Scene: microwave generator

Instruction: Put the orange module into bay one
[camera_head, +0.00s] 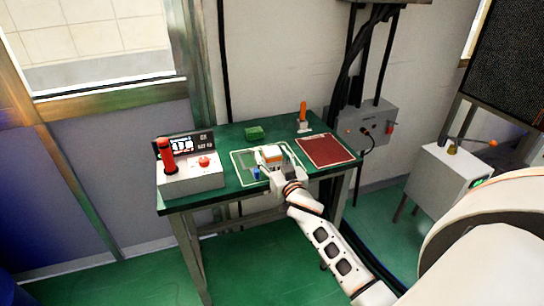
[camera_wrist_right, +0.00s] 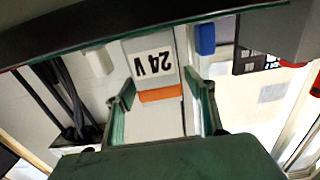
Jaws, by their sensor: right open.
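The orange module (camera_head: 271,152), a white block with an orange band, is at my right gripper over the outlined area on the green table. In the right wrist view its white face (camera_wrist_right: 152,62) reads "24 V" upside down, with the orange band (camera_wrist_right: 160,94) below. My right gripper (camera_head: 270,162) is open. In the wrist view its fingers (camera_wrist_right: 163,103) stand on either side of the module, with gaps beside it. I cannot tell which spot is bay one. My left gripper is not in view.
On the green table (camera_head: 233,195) are a white control box (camera_head: 190,180) at left, a green block (camera_head: 255,133) at the back, an orange upright handle (camera_head: 303,112) and a red mat (camera_head: 326,150) at right. A small blue piece (camera_head: 257,173) lies beside the gripper.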

